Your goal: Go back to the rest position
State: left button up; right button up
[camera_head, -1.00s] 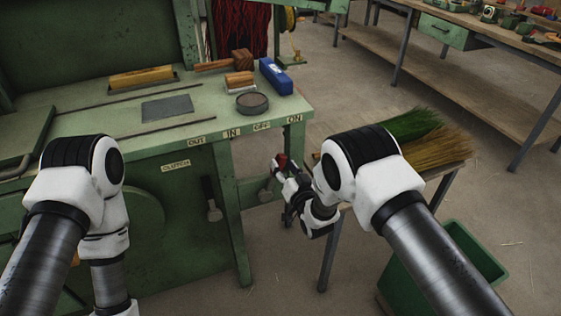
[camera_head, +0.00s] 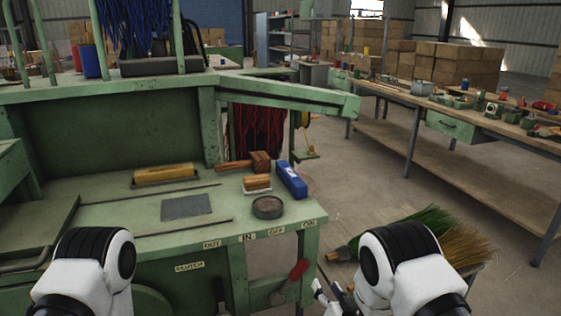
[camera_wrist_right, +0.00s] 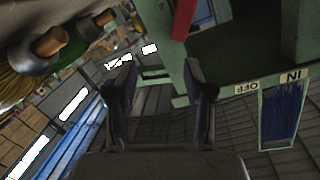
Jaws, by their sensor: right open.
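My right gripper (camera_wrist_right: 161,92) is open in the right wrist view, with nothing between its two dark fingers. In the head view only a small part of the right gripper (camera_head: 335,294) shows at the bottom edge, beside my white right arm joint. A red lever handle (camera_head: 299,270) stands just left of it, below the ON label. A red bar (camera_wrist_right: 184,18) in the wrist view lies beyond the right finger, outside the jaws. My left arm shows at the bottom left of the head view, but its gripper is out of the picture.
The green machine bench (camera_head: 110,215) fills the left, bearing a blue box (camera_head: 291,180), a round dark dish (camera_head: 267,207) and wooden blocks. Green and tan bristle bundles (camera_head: 465,243) lie right of my right arm. Bare floor (camera_head: 370,180) lies beyond, before a long workbench (camera_head: 470,165).

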jog(key=s+d+f+g+h+p, duration=0.1)
jog(key=s+d+f+g, duration=0.2)
jog(key=s, duration=0.4)
jog(key=s+d+f+g+h+p, duration=0.1)
jog(key=s+d+f+g, duration=0.2)
jog(key=s, duration=0.4)
jog(key=s+d+f+g+h+p, duration=0.1)
jog(key=s+d+g+p, duration=0.1)
jog(key=s+d, duration=0.35)
pick_arm(q)
notch_tip(320, 180, up, 6)
pick_arm(e)
jog(key=s+n+g, duration=0.1)
jog(key=s+g, duration=0.7)
jog(key=s, duration=1.3)
jog(key=shift+d+f+n, duration=0.2)
jog(key=shift+f+n, duration=0.2)
